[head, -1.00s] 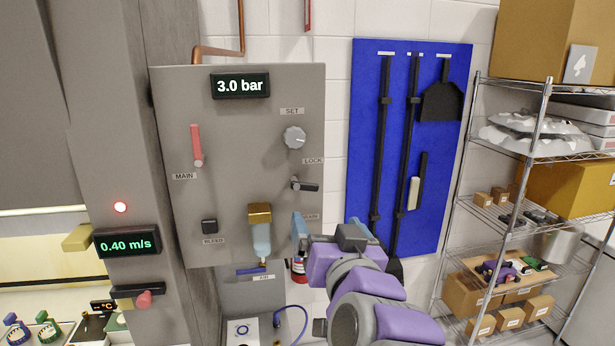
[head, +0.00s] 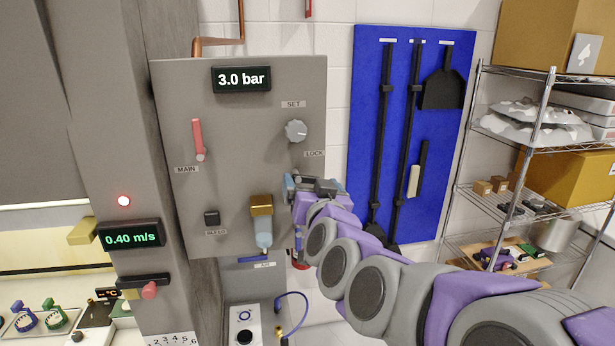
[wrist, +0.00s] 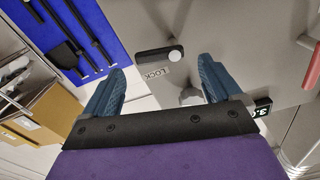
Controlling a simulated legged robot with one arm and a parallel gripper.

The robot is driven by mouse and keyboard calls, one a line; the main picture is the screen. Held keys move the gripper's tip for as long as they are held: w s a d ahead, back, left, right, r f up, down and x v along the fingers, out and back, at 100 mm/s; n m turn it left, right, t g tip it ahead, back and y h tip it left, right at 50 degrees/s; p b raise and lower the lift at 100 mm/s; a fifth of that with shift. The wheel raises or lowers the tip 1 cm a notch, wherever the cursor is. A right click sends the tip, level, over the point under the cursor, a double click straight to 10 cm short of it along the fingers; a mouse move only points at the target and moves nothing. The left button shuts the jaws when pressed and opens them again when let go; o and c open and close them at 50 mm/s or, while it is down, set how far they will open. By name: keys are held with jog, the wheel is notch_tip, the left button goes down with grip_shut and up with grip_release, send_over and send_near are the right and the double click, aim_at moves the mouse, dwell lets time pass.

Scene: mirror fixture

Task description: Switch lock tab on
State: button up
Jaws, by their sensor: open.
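The lock tab (wrist: 152,57) is a dark bar with a round silver pivot, on the grey panel (head: 225,140). In the wrist view its LOCK label (wrist: 155,73) is beside it, and the tab lies roughly between my fingertips and a little beyond them. My gripper (wrist: 161,66) is open, with blue fingers and nothing held. In the head view my gripper (head: 312,186) is in front of the panel's right edge, just under the LOCK label (head: 314,154), and covers the tab. I cannot tell whether a finger touches it.
The SET knob (head: 296,131) sits above the LOCK label. The red MAIN handle (head: 198,140), BLEED button (head: 212,218) and brass-topped bottle (head: 262,222) are on the same panel. A blue tool board (head: 355,150) and wire shelving (head: 545,105) stand to the right.

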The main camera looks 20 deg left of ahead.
aim_at(306, 177)
jog(key=shift+x, duration=1.75)
jog(key=shift+c, duration=0.4)
jog(key=c, duration=1)
jog(key=shift+o, duration=0.2)
jog(key=shift+n+b, duration=0.8)
jog(key=shift+n, duration=0.4)
jog(key=shift+s+r, duration=0.1)
jog(key=o, duration=1)
